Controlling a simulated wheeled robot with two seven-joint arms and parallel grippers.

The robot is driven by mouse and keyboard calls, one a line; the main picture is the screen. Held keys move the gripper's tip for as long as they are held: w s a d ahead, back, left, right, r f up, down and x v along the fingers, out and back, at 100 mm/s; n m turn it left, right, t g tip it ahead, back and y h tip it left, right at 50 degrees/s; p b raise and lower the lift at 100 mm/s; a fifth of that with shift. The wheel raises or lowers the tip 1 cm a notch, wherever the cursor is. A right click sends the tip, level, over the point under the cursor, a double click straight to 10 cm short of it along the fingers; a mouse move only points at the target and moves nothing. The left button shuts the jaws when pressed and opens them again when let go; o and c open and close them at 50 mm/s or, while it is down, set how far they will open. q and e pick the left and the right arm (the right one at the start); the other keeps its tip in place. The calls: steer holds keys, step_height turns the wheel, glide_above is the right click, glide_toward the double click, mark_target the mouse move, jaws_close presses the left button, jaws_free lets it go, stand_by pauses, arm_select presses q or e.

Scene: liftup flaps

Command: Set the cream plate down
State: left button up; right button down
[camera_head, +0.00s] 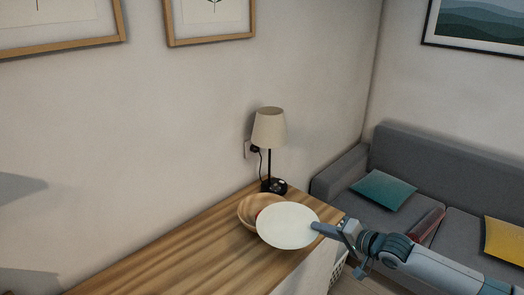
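The cream plate (287,226) is a round, pale disc over the right end of the wooden cabinet top. My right gripper (318,229) comes in from the right and is shut on the plate's right rim. The plate covers part of a wooden bowl (249,207) behind it. I cannot tell whether the plate touches the bowl or the cabinet top. My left gripper is not in view.
The wooden cabinet top (180,262) is clear to the left. A lamp (269,130) stands at its back right end, behind the bowl. A grey sofa (440,175) with cushions stands to the right.

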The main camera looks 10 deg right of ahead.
steer(key=a+r, duration=0.1)
steer(key=a, duration=0.1)
steer(key=a+r, duration=0.2)
steer(key=a, duration=0.1)
steer(key=a+r, duration=0.1)
steer(key=a, duration=0.1)
steer(key=shift+w+a+r, duration=0.35)
steer(key=a+r, duration=0.5)
steer(key=r, duration=0.3)
step_height(320, 180, up, 8)
steer(key=m+t+h, duration=0.1)
steer(key=m+h, duration=0.2)
steer(key=h, duration=0.1)
glide_above(296, 234)
steer(key=s+a, duration=0.2)
steer(key=a, duration=0.3)
steer(key=s+d+r+m+t+h, duration=0.1)
steer(key=s+d+r+m+h, duration=0.1)
steer(key=s+d, duration=0.3)
steer(key=shift+s+r+m+h, duration=0.25)
steer(key=shift+s+m+h, duration=0.2)
steer(key=shift+m+h, duration=0.25)
steer(key=shift+d, duration=0.1)
steer(key=s+f, duration=0.4)
steer(key=f, duration=0.5)
steer(key=s+f, duration=0.4)
steer(key=f, duration=0.5)
steer(key=shift+s, duration=0.15)
